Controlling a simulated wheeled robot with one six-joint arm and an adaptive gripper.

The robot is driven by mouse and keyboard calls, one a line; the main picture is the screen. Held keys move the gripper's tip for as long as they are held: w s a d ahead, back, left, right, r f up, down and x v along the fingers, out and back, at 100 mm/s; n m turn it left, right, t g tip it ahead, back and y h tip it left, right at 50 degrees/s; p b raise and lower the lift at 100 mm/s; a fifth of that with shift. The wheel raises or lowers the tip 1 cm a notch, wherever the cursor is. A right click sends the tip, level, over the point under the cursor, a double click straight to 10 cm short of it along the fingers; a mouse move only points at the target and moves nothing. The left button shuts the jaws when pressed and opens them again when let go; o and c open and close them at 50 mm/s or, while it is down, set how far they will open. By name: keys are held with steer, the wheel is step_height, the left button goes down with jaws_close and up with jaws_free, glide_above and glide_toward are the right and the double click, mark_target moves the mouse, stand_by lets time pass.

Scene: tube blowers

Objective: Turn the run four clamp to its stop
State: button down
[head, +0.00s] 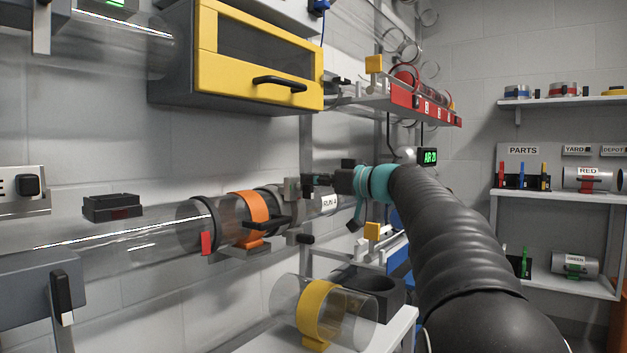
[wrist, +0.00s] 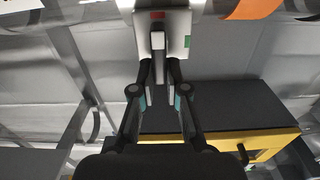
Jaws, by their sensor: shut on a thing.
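The run four clamp (head: 292,189) is a small grey block on the clear tube, just left of the "RUN 4" label (head: 330,203) in the head view. In the wrist view its pale plate (wrist: 178,25) carries a red mark at the top and a green mark at the right edge. A light grey lever (wrist: 158,42) stands out from the plate, pointing down the picture, away from the red mark. My gripper (wrist: 160,72) is shut on this lever, one finger on each side. In the head view my gripper (head: 312,181) reaches the clamp from the right.
A carrier with an orange band (head: 248,213) sits in the tube to the left. A yellow cabinet (head: 255,81) hangs above. A carrier with a yellow band (head: 319,311) lies below on a white shelf, beside a dark holder (head: 367,290). A red-edged shelf (head: 405,97) is above my arm.

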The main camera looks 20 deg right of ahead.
steer(key=shift+m, duration=0.3)
steer(key=shift+w+d+f+m+p, duration=0.2)
steer(key=shift+d+f+m+p, duration=0.3)
steer(key=shift+m, duration=2.35)
steer(key=shift+w+d+f+m+p, duration=0.15)
steer(key=shift+m+p, duration=0.55)
steer(key=shift+m, duration=2.2)
steer(key=shift+w+d+f+m+p, duration=0.3)
steer(key=shift+m+p, duration=0.3)
steer(key=shift+m, duration=2.25)
steer(key=shift+a+f, duration=0.1)
steer(key=c, duration=1.2)
jaws_free()
steer(key=shift+s, duration=0.1)
steer(key=v, duration=1.2)
